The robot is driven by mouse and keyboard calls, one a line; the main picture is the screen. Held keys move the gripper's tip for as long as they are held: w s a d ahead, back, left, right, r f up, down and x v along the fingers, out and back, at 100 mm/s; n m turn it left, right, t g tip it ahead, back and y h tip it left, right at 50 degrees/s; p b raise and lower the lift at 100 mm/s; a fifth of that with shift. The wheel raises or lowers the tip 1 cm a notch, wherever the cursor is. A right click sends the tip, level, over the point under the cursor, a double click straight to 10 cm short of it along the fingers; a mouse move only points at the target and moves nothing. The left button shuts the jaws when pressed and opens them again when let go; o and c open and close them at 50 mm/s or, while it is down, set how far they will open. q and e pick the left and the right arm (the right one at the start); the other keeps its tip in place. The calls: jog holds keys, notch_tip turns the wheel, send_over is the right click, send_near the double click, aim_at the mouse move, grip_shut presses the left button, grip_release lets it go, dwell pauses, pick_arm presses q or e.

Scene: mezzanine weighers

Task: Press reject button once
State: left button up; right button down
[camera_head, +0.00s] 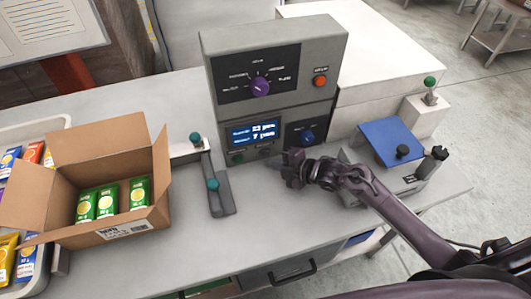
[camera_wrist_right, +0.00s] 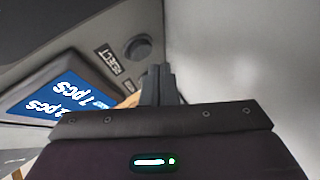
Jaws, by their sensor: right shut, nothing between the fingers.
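The grey control box (camera_head: 262,120) stands on the counter with a lit blue display (camera_head: 254,133). In the right wrist view a dark round button (camera_wrist_right: 138,47) sits beside a small plate marked REJECT (camera_wrist_right: 114,62), near the display (camera_wrist_right: 62,103). In the head view my right gripper (camera_head: 285,163) is low in front of the box, near the buttons under the display. In its wrist view the fingers (camera_wrist_right: 160,80) are shut and empty, with the button just beyond their tips. I cannot tell whether they touch the panel. My left gripper is not in view.
An open cardboard box (camera_head: 150,214) with several green packs stands left. A grey lever fixture (camera_head: 218,190) with green knobs is between it and the control box. A blue-topped device (camera_head: 392,140) stands right. The upper panel has a purple knob (camera_head: 260,86) and orange button (camera_head: 320,81).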

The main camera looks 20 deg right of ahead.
jog(key=s+p, duration=0.1)
jog(key=s, duration=0.2)
jog(key=shift+s+d+r+p, duration=0.1)
jog(key=shift+s+r+p, duration=0.05)
jog(key=shift+s+p, duration=0.25)
jog(key=shift+s, duration=0.45)
